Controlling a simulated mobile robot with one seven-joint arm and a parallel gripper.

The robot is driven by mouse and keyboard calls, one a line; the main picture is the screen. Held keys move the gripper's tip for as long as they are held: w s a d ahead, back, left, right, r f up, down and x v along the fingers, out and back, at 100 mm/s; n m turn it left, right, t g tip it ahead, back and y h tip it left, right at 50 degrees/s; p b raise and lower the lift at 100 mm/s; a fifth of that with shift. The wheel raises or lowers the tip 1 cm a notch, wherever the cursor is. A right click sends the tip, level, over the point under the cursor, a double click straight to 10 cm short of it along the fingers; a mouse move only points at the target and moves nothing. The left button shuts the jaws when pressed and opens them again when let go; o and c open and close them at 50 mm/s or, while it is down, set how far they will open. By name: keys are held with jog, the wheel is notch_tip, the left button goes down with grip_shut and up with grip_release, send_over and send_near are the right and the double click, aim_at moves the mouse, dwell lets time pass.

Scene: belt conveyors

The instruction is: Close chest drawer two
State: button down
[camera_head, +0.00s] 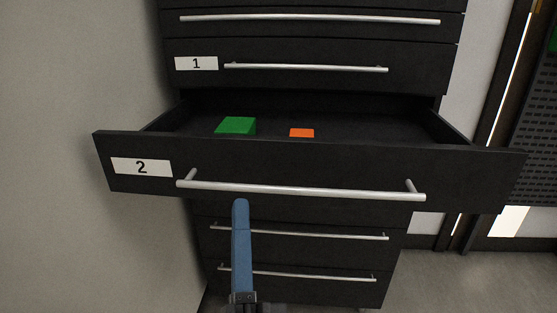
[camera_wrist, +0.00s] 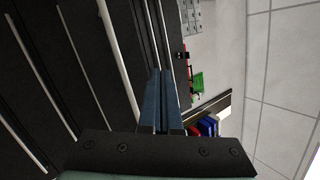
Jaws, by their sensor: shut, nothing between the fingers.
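Drawer two (camera_head: 330,165), black with a white "2" label (camera_head: 140,167) and a long silver handle (camera_head: 300,189), stands pulled out from the black chest. A green block (camera_head: 236,126) and a smaller orange block (camera_head: 301,133) lie inside it. My gripper (camera_head: 240,203) has blue fingers pressed together and empty. In the head view its tips appear just below the left part of the handle; whether they touch the drawer I cannot tell. The blue fingers also show in the wrist view (camera_wrist: 160,75), pointing past dark drawer fronts and silver bars.
Drawer one (camera_head: 310,67) above is shut, as are the lower drawers (camera_head: 300,250). A plain wall (camera_head: 80,80) stands close on the left. A dark perforated panel (camera_head: 535,130) stands at the right. Grey floor (camera_head: 480,275) is clear at the lower right.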

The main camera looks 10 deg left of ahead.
jog(key=s+f+m+g+h+p, duration=0.1)
jog(key=s+m+p, duration=0.1)
jog(key=m+p, duration=0.5)
jog(key=m+g+h+p, duration=0.2)
jog(key=m+h+p, duration=0.3)
jog(key=m, duration=0.6)
send_near(280, 193)
jog(key=shift+y, duration=0.7)
jog(key=p+x, duration=0.1)
jog(key=x, duration=0.1)
jog(key=p+x, duration=0.4)
jog(key=shift+w+d+r, duration=0.15)
jog(key=shift+w+d, duration=0.15)
jog(key=shift+d, duration=0.1)
jog(key=shift+w, duration=0.15)
jog(key=shift+p, duration=0.3)
